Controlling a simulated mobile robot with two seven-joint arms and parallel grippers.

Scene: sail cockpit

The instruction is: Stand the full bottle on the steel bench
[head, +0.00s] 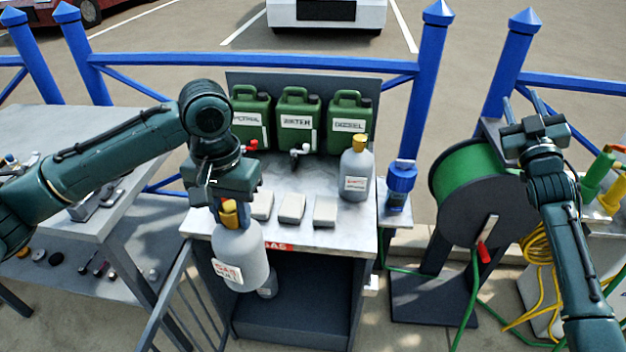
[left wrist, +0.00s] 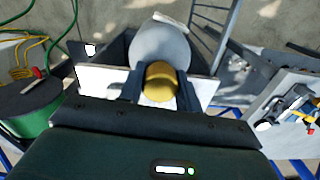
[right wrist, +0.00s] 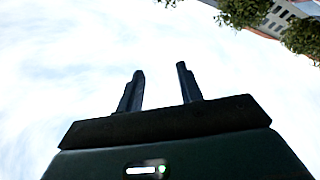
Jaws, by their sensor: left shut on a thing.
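My left gripper (head: 229,208) is shut on the yellow cap of a grey gas bottle (head: 240,256), which hangs upright in front of the steel bench's front edge. The bottle also shows in the left wrist view (left wrist: 160,45), with its yellow cap (left wrist: 160,82) between the fingers. The label on it is too small to read fully. The steel bench (head: 290,232) has a second grey bottle (head: 356,172) with a yellow cap standing at its right end. My right gripper (head: 530,105) is raised at the right; its fingers (right wrist: 160,90) are apart and empty against the sky.
Three green jerrycans (head: 298,122) stand along the bench's back. Several pale blocks (head: 291,208) lie near its front. A green hose reel (head: 468,185) stands at the right. A grey side table (head: 60,150) and a railing (head: 170,305) are at the left.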

